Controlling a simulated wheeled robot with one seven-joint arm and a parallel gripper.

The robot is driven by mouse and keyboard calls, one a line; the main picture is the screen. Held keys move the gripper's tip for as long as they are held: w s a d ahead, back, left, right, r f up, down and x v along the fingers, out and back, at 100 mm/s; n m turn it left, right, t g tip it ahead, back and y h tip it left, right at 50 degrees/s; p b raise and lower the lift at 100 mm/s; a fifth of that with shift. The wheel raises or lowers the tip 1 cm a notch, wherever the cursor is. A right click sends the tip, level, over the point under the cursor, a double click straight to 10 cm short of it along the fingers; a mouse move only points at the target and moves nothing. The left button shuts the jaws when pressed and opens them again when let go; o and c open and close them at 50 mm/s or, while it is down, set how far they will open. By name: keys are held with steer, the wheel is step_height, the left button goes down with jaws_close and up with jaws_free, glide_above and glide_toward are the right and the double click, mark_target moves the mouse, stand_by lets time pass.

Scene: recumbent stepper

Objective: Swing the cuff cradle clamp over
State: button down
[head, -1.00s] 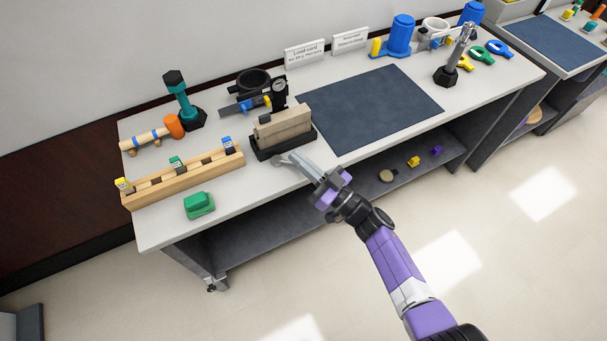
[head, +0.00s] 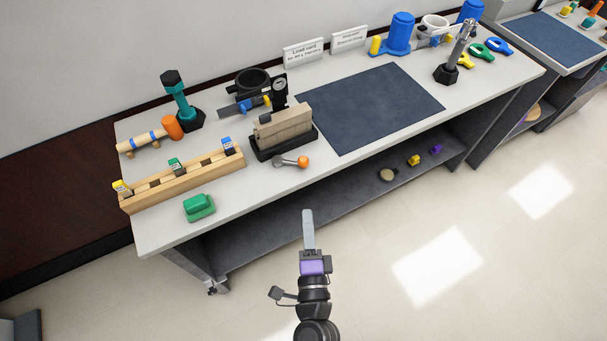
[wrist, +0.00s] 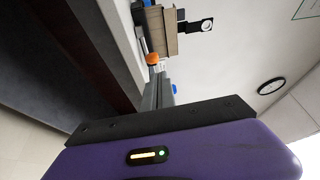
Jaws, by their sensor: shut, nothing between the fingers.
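A short grey lever with an orange ball knob (head: 302,161) lies near the table's front edge, before a black-based holder with beige blocks (head: 283,128). I take this lever as the clamp, but no label confirms it. Its knob points right in the head view. My gripper (head: 308,213) is shut and empty, in front of the table edge and apart from the lever. In the wrist view, the orange knob (wrist: 152,58) shows beyond the grey fingers (wrist: 154,94), with the beige blocks (wrist: 160,30) behind; most of the lever is hidden there.
A wooden rack (head: 185,180) and green block (head: 199,207) stand to the left. A black ring (head: 252,83) and dial gauge (head: 280,88) stand behind the holder. A dark mat (head: 370,105) lies clear at right. A lower shelf (head: 340,198) runs under the tabletop.

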glide_toward(312, 172)
steer(key=shift+m, duration=0.3)
steer(key=w+a+r, duration=0.1)
steer(key=w, duration=0.1)
steer(key=w+a+r, duration=0.1)
steer(key=w, duration=0.1)
steer(key=w+a+r, duration=0.1)
steer(key=w+r, duration=0.1)
steer(key=shift+w, duration=0.15)
steer(key=w, duration=0.1)
steer(key=w+d+b, duration=0.1)
steer(key=b, duration=0.1)
steer(key=shift+w+d+f, duration=0.15)
steer(key=shift+w+d, duration=0.15)
steer(key=shift+w, duration=0.1)
steer(key=shift+w+d, duration=0.1)
steer(key=shift+w, duration=0.3)
steer(key=shift+d, duration=0.1)
